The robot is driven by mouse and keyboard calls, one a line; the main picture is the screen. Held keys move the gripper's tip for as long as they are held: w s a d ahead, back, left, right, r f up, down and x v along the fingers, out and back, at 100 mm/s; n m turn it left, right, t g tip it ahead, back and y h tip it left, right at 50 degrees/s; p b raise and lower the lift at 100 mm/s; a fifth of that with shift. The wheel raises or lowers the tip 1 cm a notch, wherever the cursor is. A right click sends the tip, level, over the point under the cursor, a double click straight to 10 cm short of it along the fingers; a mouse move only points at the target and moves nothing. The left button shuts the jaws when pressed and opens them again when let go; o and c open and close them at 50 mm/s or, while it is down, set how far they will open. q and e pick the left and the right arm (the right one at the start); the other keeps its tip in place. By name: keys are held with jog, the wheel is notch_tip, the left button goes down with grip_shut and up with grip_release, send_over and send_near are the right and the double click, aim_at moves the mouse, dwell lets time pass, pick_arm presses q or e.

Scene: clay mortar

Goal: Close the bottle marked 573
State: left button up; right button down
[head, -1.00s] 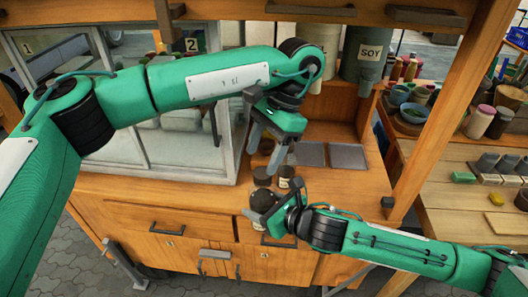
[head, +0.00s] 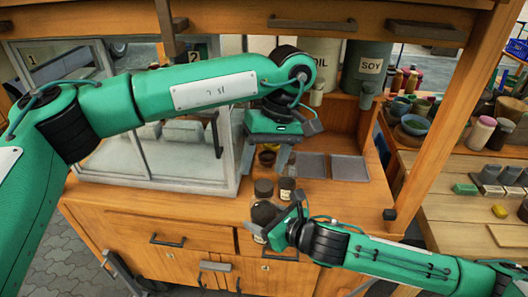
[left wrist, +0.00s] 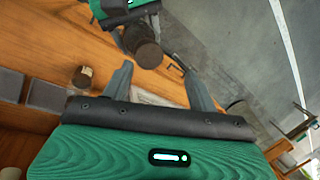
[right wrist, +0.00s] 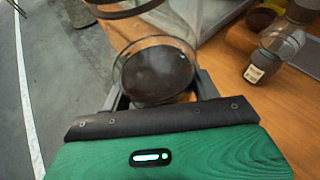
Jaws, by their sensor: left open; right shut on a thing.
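My right gripper (right wrist: 156,92) is shut on a round glass jar (right wrist: 155,68) with a dark brown round surface at its mouth; I cannot tell whether that is a lid or the contents. In the head view the held jar (head: 264,214) is in front of the counter edge, with a pale label on its side. No marking 573 is readable. My left gripper (head: 268,160) is open and empty above the counter, behind the jars. The left wrist view shows its fingers (left wrist: 160,90) apart, with the held jar (left wrist: 146,47) beyond them.
A dark-topped jar (head: 263,188) and a labelled jar (head: 287,188) stand on the counter close behind the held one. Two grey trays (head: 348,167) lie behind to the right. A glass-sided cabinet (head: 190,160) stands left. Drawers (head: 180,235) are below.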

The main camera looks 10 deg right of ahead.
pick_arm(q)
jog(key=n, duration=0.5)
jog(key=shift+r, duration=0.2)
jog(key=n, duration=0.4)
jog(key=shift+a+r+n+h, duration=0.1)
jog(key=shift+n+h, duration=0.2)
jog(key=shift+n, duration=0.1)
jog(key=n, duration=0.3)
jog(key=shift+r+t, duration=0.1)
jog(key=shift+t, duration=0.2)
jog(key=n, duration=0.4)
jog(key=shift+r+n+h, duration=0.15)
jog(key=shift+n+h, duration=0.15)
jog(key=shift+h, duration=0.1)
jog(key=n, duration=0.4)
jog(key=shift+r+n, duration=0.15)
jog(key=shift+n, duration=0.25)
jog(key=n, duration=0.4)
jog(key=shift+s+r+n+h, duration=0.1)
jog(key=shift+r+n+h, duration=0.1)
jog(key=shift+n+h, duration=0.1)
jog(key=n, duration=0.4)
jog(key=shift+r+n+t, duration=0.15)
jog(key=shift+n+t, duration=0.15)
jog(key=n, duration=0.3)
jog(key=shift+s+r+n+h, duration=0.1)
jog(key=shift+r+n+h, duration=0.05)
jog(key=shift+n+h, duration=0.2)
